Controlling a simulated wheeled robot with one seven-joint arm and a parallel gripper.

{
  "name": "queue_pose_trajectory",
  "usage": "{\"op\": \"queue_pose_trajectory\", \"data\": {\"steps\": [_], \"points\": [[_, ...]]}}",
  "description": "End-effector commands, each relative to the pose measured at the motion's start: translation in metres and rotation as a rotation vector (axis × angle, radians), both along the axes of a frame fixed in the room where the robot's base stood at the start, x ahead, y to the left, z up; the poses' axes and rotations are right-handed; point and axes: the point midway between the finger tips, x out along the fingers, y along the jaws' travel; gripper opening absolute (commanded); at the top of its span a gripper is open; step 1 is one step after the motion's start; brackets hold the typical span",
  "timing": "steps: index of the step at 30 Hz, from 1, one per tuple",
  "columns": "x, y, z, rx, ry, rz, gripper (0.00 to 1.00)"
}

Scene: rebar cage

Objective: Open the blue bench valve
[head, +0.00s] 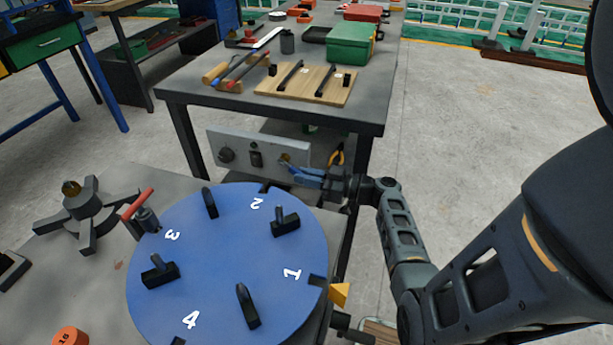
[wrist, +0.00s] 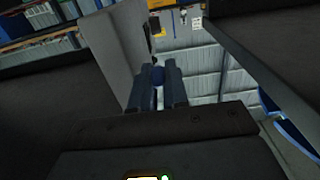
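A pale panel (head: 216,145) hangs under the front edge of the far bench, with a small brass-coloured fitting (head: 285,159) at its right end. My gripper (head: 297,174) reaches in from the right, its bluish fingertips close to this fitting. In the wrist view a small blue piece (wrist: 158,76), seemingly the valve's handle, stands between my two fingers. The panel rises just left of them. Little or no gap shows beside the blue piece, so I cannot tell whether the fingers press on it. The valve body is mostly hidden.
The panel also carries a round knob (head: 227,155) and a dark switch (head: 256,157). A blue numbered disc (head: 230,250) with upright black pegs stands below and nearer. The floor to the right is open.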

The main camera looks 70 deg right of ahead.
Motion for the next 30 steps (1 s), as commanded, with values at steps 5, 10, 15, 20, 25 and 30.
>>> {"op": "queue_pose_trajectory", "data": {"steps": [5, 10, 15, 20, 25, 30], "points": [[0.000, 0.000, 0.000, 0.000, 0.000, 0.000, 0.00], [0.000, 0.000, 0.000, 0.000, 0.000, 0.000, 0.00], [-0.001, 0.000, 0.000, 0.000, 0.001, 0.000, 0.00], [-0.001, 0.000, 0.002, -0.001, 0.020, 0.000, 0.00], [-0.003, 0.001, 0.009, -0.004, 0.089, 0.001, 0.00], [-0.005, 0.000, 0.019, -0.009, 0.202, 0.000, 0.00]]}}
